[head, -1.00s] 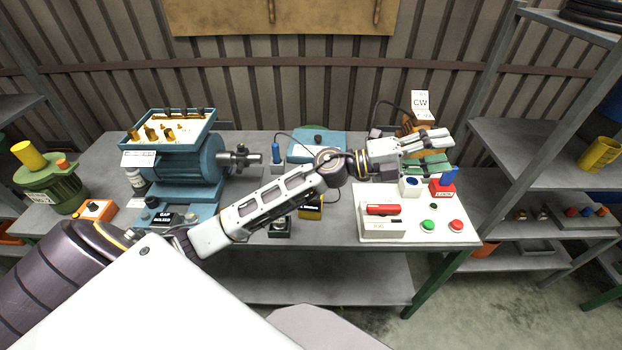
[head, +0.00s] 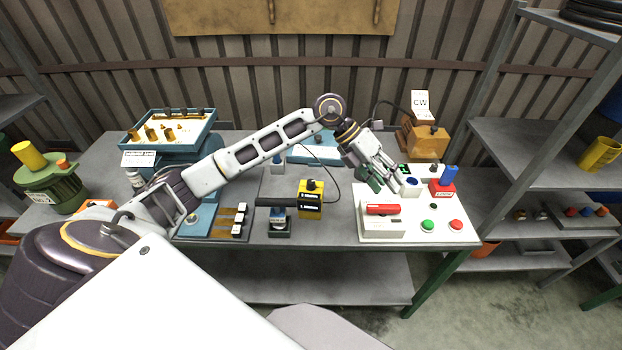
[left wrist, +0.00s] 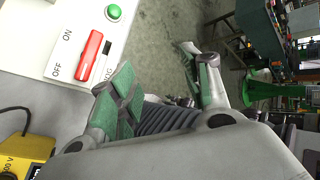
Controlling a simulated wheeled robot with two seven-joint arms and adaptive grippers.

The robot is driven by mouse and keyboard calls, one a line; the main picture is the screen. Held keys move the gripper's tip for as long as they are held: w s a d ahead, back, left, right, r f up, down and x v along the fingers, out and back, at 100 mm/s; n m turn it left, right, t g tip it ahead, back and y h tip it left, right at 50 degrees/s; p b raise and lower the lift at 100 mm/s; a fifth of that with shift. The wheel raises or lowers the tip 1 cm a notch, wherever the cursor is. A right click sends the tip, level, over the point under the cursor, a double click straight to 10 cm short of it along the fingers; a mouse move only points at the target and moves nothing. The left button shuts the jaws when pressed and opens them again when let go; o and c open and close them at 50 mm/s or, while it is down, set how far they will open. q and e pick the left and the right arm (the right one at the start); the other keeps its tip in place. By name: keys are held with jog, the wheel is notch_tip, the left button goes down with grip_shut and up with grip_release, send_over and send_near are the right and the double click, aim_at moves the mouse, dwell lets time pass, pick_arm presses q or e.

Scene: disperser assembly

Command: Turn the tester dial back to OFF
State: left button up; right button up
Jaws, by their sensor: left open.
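The yellow tester (head: 310,205) stands on the table left of the white panel, with a black dial (head: 311,186) on its top. Its label is too small to read in the head view. In the left wrist view a corner of the yellow tester (left wrist: 32,152) shows at the lower left, with part of a black dial (left wrist: 8,175). The dial's setting cannot be read. My left gripper (head: 382,182) is open and empty above the back left of the white panel, right of the tester and apart from it. Its two green-padded fingers show in the left wrist view (left wrist: 162,88).
The white panel (head: 450,225) holds a red lever (head: 382,209), a green button (head: 428,225) and a red button (head: 456,225). A red block with a blue handle (head: 447,180) stands behind. A black-based device (head: 279,227) stands left of the tester. A cable runs behind the tester.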

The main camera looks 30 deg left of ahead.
pick_arm(q)
jog(key=w+a+y, duration=0.1)
jog(key=a+y, duration=0.4)
jog(key=a, duration=0.6)
jog(key=r+n+g+y, duration=0.1)
jog(key=r+n+y, duration=0.1)
jog(key=y, duration=0.2)
send_over(311, 181)
pick_arm(e)
jog(key=shift+d, duration=0.55)
jog(key=shift+a, duration=0.15)
pick_arm(q)
notch_tip(311, 181, down, 12)
jog(key=shift+f+p, duration=0.2)
jog(key=shift+p, duration=0.9)
jog(key=shift+f, duration=0.75)
pick_arm(e)
notch_tip(311, 181, up, 2)
jog(key=shift+a+r, duration=0.1)
jog(key=shift+r, duration=0.1)
